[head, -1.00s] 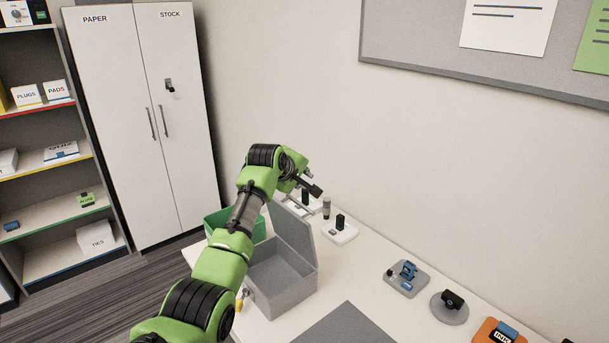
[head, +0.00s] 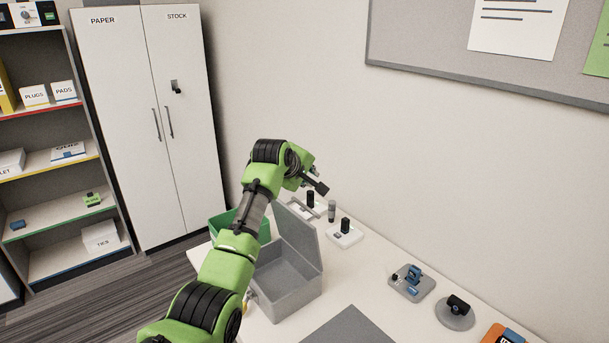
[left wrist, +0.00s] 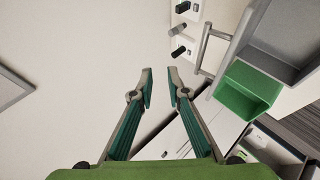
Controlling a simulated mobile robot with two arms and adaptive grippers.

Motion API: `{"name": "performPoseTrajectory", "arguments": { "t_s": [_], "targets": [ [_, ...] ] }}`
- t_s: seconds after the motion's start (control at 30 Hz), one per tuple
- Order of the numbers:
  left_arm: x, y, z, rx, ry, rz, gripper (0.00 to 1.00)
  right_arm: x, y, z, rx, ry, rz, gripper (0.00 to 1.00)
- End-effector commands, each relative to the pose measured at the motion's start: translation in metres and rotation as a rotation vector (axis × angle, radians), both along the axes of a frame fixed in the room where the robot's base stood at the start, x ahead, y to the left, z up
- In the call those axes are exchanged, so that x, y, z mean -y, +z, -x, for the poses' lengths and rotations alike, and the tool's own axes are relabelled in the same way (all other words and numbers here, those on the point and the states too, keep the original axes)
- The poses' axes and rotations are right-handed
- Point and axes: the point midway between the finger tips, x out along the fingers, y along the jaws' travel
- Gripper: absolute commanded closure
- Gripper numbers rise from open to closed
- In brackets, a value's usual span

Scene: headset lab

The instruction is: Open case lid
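The grey case (head: 288,293) stands on the white table, and its lid (head: 299,239) is raised and stands up steeply from the case's far right side. The case's open inside shows, partly behind my left arm. A grey case part (left wrist: 285,35) also shows at the upper right of the left wrist view, with a handle-like bar (left wrist: 207,50) beside it. My left gripper (head: 320,187) is above and beyond the lid's top edge, apart from it. In the left wrist view its fingers (left wrist: 160,72) are spread with nothing between them. My right gripper is not in view.
A green bin (head: 219,225) stands behind the case, partly hidden by my arm. Small devices on white bases (head: 344,236) stand near the wall. A blue device on a grey base (head: 412,283) and a round stand (head: 455,315) are to the right. A dark grey mat (head: 350,328) lies in front.

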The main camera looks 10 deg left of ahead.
Motion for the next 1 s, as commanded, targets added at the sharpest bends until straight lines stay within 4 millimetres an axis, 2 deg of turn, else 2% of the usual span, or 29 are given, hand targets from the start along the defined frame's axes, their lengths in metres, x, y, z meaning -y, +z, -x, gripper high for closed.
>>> {"name": "performPoseTrajectory", "arguments": {
  "t_s": [0.17,0.7,1.0],
  "targets": [
    [-0.002,0.01,0.012,0.003,0.0,0.001,0.85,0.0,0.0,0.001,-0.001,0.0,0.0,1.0],
    [-0.013,0.06,0.078,0.004,0.001,0.0,0.85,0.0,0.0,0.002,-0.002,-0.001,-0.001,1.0],
    [-0.015,0.07,0.092,0.0,0.001,0.001,0.85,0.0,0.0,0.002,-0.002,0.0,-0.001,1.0]
  ]
}}
